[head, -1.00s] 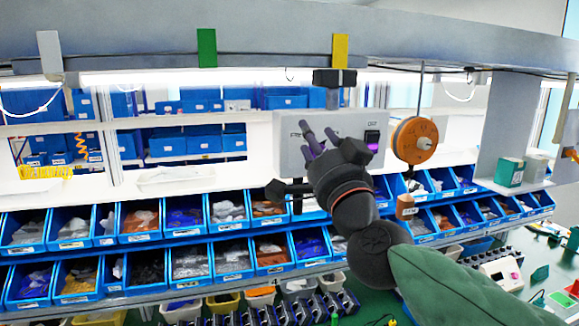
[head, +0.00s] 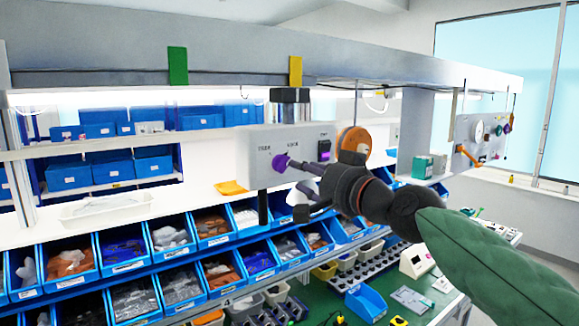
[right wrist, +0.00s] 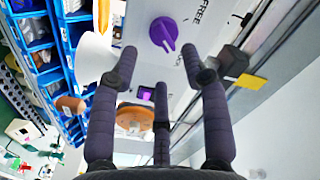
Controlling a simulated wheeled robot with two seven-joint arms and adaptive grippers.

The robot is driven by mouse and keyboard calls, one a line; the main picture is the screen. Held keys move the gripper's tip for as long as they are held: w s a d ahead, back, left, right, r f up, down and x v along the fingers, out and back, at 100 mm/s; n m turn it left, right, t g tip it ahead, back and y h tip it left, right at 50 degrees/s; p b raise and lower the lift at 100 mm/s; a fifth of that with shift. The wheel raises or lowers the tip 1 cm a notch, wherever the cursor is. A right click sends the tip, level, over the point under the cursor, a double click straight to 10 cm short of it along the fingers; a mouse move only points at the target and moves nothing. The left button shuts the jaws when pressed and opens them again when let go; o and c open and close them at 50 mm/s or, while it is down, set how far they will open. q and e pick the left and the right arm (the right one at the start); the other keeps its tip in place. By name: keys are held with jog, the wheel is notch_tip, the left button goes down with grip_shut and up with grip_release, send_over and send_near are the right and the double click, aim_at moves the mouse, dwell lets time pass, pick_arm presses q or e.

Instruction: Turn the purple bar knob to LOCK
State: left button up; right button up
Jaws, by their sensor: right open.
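The purple bar knob (head: 279,163) sits on the front of a grey switch box (head: 262,140). Lettering stands above it; the right-hand word looks like LOCK. In the right wrist view the knob (right wrist: 163,35) lies beyond my fingertips, with FREE and part of another word beside it. Its bar slants toward the lower right in that view. My right gripper (head: 304,178) is just right of the knob in the head view, open and empty. Its spread fingers also show in the right wrist view (right wrist: 162,68). I cannot tell whether a fingertip touches the knob. My left gripper is not in view.
A dark switch with a purple part (head: 325,155) is on the same box, close to my fingers. An orange disc (head: 353,142) hangs to the right. Blue bins (head: 215,270) line the racks below. A grey beam (head: 220,55) runs above.

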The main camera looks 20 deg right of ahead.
aim_at(287, 167)
jog(key=x, duration=0.6)
jog(key=shift+p, duration=0.4)
jog(key=shift+s, duration=0.1)
